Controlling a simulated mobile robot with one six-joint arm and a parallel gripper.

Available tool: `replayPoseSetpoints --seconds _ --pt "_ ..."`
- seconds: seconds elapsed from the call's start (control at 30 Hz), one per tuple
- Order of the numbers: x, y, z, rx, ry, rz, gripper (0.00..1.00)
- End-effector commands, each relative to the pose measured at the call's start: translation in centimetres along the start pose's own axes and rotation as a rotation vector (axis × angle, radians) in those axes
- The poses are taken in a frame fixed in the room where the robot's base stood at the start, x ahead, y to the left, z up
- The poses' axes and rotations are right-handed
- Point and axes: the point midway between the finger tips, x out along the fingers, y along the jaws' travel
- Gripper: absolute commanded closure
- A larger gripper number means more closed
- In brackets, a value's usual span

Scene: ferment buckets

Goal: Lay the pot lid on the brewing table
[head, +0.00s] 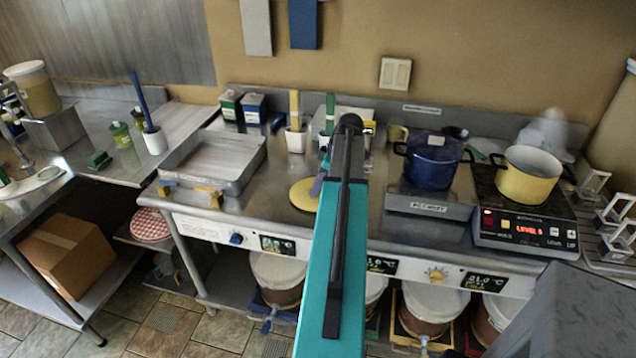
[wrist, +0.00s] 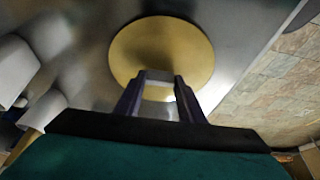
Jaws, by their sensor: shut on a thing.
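The pot lid is a round yellow disc (head: 303,194), lying flat on or just above the steel brewing table (head: 280,226) near its front edge. In the wrist view the lid (wrist: 160,40) fills the upper middle, with the steel surface around it. My gripper (wrist: 160,80) has its two dark purple fingers on either side of a pale block at the lid's near part, apparently its handle, and is shut on it. In the head view my gripper (head: 318,184) is partly hidden behind my teal arm. Whether the lid touches the table is hard to tell.
An empty steel tray (head: 212,160) stands left of the lid. Utensil cups (head: 296,141) stand behind it. A blue pot (head: 432,162) is on a scale to the right, and an uncovered yellow pot (head: 528,173) sits on the hotplate (head: 521,222). Lidded buckets (head: 278,278) are below.

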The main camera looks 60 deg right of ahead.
Motion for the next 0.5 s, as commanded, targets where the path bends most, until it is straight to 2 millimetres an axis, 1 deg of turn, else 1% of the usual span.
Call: replayPoseSetpoints --seconds 0.37,0.4,0.5 --pt "0.30 0.02 0.12 0.000 0.000 0.001 0.89" --pt "0.28 0.02 0.12 0.000 0.000 0.001 0.61" --pt "0.24 0.02 0.10 0.000 0.000 0.001 0.46"
